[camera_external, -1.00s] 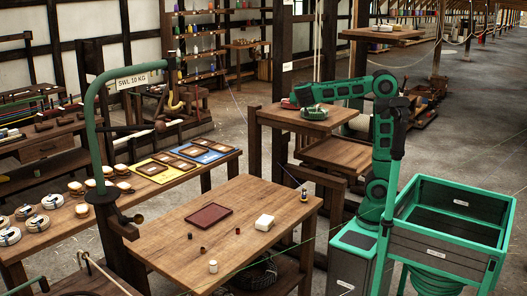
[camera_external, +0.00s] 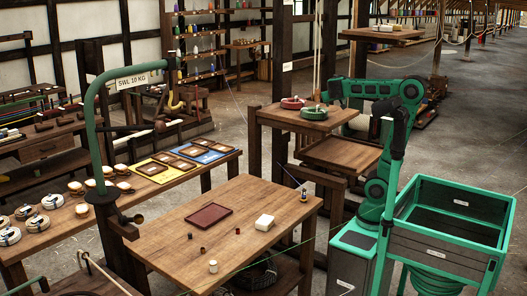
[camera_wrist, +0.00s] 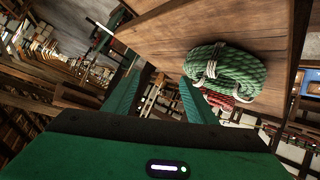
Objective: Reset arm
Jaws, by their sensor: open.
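My gripper (camera_external: 326,96) is raised above and behind the small wooden stand (camera_external: 280,119), its arm bent over from the right. In the wrist view my gripper (camera_wrist: 160,88) is open, its two green fingers apart with nothing between them. A green rope coil (camera_external: 313,113) with pale ties lies on the stand's top, and it also shows in the wrist view (camera_wrist: 230,72), beyond my right finger and apart from it. A red rope coil (camera_external: 292,103) lies just behind the green one; part of it shows in the wrist view (camera_wrist: 216,99).
A lower wooden shelf (camera_external: 342,154) sits beside the stand. A green-framed bin (camera_external: 455,215) stands at the right. Open floor lies behind my arm.

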